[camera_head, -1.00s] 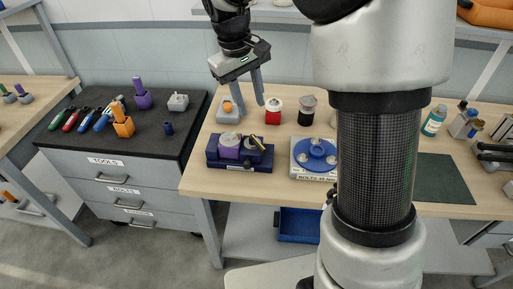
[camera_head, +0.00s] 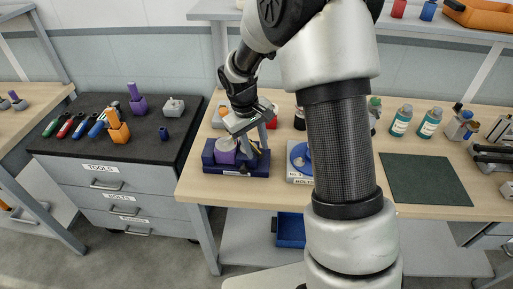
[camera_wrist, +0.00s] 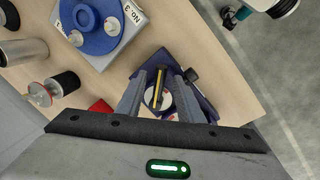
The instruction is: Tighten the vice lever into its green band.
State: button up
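My gripper (camera_head: 252,133) is over a dark blue holder (camera_head: 236,170) on the wooden bench. In the wrist view its two fingers (camera_wrist: 167,80) are apart, one on each side of a yellow-and-black stick (camera_wrist: 158,92). I cannot tell whether either finger touches it. A pale round part lies below the stick in the wrist view. A dark knob (camera_wrist: 191,74) shows beside the right finger; I cannot tell what it belongs to. A grey, vice-like device (camera_head: 490,157) stands at the bench's right end, partly cut off. I cannot make out its lever or a green band.
A plate with a blue disc (camera_head: 299,160) stands right of the holder, partly behind my arm. A black-topped tool cabinet (camera_head: 105,135) stands left.

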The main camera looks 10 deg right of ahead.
jog(key=shift+d+f, duration=0.1)
jog(key=shift+f, duration=0.4)
grip_shut()
jog(key=shift+a+f+m+b, duration=0.15)
jog(key=shift+a+m+b, duration=0.1)
jog(key=shift+m+b, duration=0.15)
jog(key=shift+a+m, duration=0.25)
jog(key=shift+m, duration=0.25)
grip_release()
jog(key=a+r, duration=0.3)
jog(key=r, duration=1.4)
jog(key=shift+s+a+r+p, duration=0.15)
jog(key=shift+s+r+p, duration=0.05)
jog(key=shift+s+p, duration=0.2)
jog(key=shift+r, duration=0.1)
